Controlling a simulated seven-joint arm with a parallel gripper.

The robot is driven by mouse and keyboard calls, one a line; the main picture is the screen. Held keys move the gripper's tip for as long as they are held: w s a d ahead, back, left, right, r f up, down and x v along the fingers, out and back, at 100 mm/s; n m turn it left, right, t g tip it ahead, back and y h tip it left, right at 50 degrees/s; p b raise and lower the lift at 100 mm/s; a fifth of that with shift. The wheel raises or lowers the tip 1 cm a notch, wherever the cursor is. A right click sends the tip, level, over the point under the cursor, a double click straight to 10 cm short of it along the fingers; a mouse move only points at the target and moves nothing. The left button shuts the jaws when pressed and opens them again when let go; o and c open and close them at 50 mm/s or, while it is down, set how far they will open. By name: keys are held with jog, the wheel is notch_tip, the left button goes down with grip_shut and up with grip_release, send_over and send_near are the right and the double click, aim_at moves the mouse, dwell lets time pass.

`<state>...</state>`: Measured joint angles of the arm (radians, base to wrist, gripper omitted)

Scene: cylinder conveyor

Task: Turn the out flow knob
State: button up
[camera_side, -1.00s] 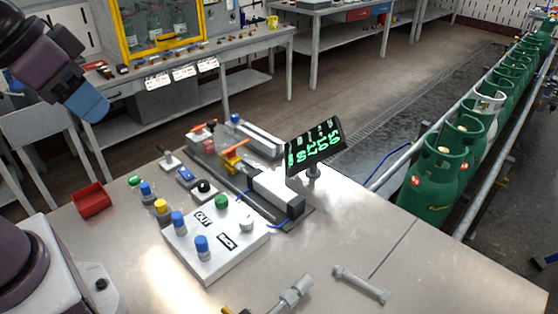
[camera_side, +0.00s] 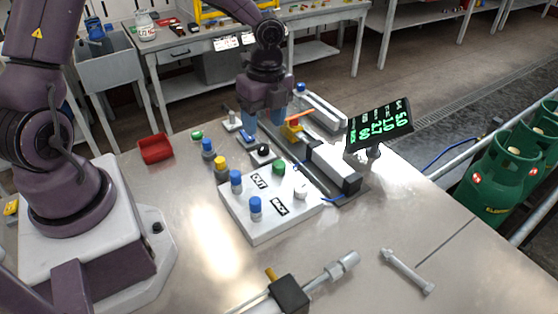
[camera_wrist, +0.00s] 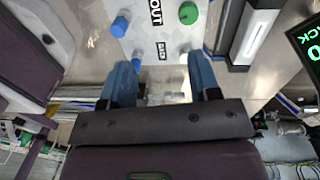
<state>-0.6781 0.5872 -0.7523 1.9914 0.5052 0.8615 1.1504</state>
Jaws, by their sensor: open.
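A white control box (camera_side: 262,222) stands on the bench with OUT (camera_side: 259,181) and BACK (camera_side: 279,207) labels. Beside OUT are a blue knob (camera_side: 235,181) and a green knob (camera_side: 279,167); beside BACK are another blue knob (camera_side: 255,207) and a white knob (camera_side: 300,191). My gripper (camera_side: 262,124) is open and empty, fingers down, behind the box and apart from its knobs. In the wrist view, the OUT-side blue knob (camera_wrist: 120,26) lies above the left fingertip of my gripper (camera_wrist: 159,62). The OUT label (camera_wrist: 156,13) shows nearby.
Blue and yellow-topped parts (camera_side: 220,166) stand left of the box. A cylinder fixture (camera_side: 330,163) and a lit display (camera_side: 380,127) are on its right. A red bin (camera_side: 155,148) is at left. A bolt-like rod (camera_side: 406,271) lies at front right. Bare bench surrounds it.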

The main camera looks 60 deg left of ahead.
aim_at(279, 163)
jog(key=w+f+m, duration=0.1)
jog(key=f+m, duration=0.1)
jog(key=f, duration=0.2)
jog(key=w+f+m, duration=0.1)
jog(key=f+m, duration=0.1)
jog(key=f, duration=0.2)
jog(key=w+f+m+t, duration=0.1)
jog(key=f+m, duration=0.2)
jog(key=f, duration=0.1)
jog(key=shift+w+d+f, duration=0.1)
jog(key=shift+d+f, duration=0.15)
jog(key=c, duration=0.9)
